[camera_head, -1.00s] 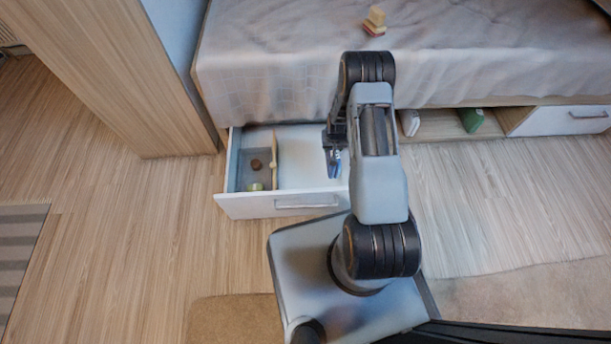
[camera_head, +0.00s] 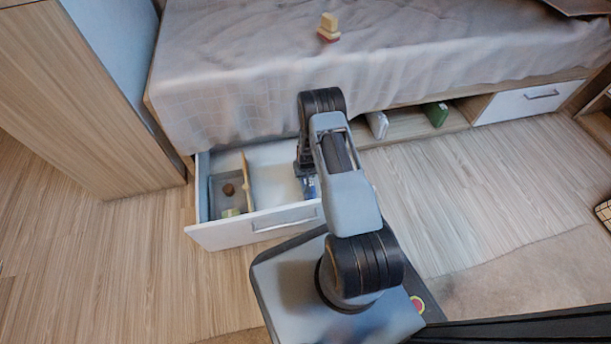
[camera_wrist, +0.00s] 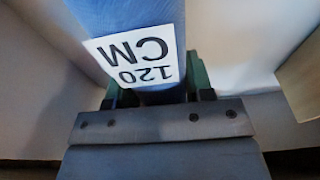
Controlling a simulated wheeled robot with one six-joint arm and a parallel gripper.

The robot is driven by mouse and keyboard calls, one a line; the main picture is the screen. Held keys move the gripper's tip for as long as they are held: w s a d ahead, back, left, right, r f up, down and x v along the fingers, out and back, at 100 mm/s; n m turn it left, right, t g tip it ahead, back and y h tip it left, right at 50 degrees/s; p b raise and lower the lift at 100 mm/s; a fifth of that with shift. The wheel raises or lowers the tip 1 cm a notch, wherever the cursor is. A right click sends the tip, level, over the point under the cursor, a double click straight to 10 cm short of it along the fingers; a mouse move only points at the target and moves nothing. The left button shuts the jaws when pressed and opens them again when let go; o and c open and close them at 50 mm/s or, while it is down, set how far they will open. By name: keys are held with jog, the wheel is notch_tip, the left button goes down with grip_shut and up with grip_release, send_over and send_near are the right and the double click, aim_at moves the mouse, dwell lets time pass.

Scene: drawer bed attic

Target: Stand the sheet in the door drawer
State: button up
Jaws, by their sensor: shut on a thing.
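The sheet is a blue folded bundle (camera_wrist: 120,14) with a white "120 CM" label, seen close up in the wrist view. My gripper (camera_wrist: 155,92) is shut on it, with green pads on both sides. In the head view my gripper (camera_head: 304,172) points down over the right part of the open drawer (camera_head: 222,235), and a bit of the blue sheet (camera_head: 310,188) shows below it. A thin wooden divider (camera_head: 247,180) separates that part from the left compartment. My arm hides the drawer's right end. I cannot tell whether the sheet touches the drawer floor.
The left compartment holds a grey tray (camera_head: 214,190) with a round brown thing (camera_head: 229,189) and a pale green thing (camera_head: 231,212). The bed (camera_head: 235,70) overhangs the drawer's back. A shut drawer (camera_head: 525,101) and a shelf with a green book (camera_head: 436,113) are to the right.

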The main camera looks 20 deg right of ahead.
jog(key=o, duration=1.2)
jog(key=shift+r, duration=0.1)
